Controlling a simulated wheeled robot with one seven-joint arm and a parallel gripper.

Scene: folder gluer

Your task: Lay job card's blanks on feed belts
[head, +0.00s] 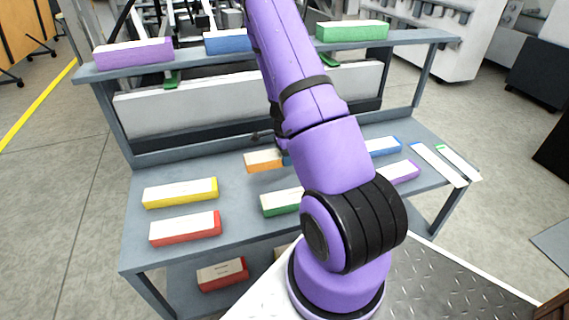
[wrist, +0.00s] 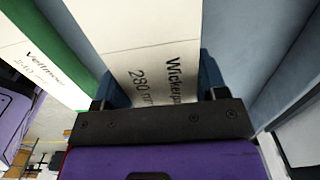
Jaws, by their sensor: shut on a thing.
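In the head view my arm hides the gripper; a patch of blue (head: 287,159) shows beside the arm. On the bench are yellow (head: 180,193), red (head: 185,228), orange (head: 262,161), green (head: 280,203), blue (head: 382,146) and purple (head: 403,172) blocks. Whether the held block is lifted, I cannot tell.
The raised shelf carries purple (head: 133,53), blue (head: 228,41) and green (head: 352,31) blocks. Two narrow white strips (head: 438,164) (head: 457,162) with coloured ends lie at the bench's right. A red block (head: 222,274) sits below the bench top.

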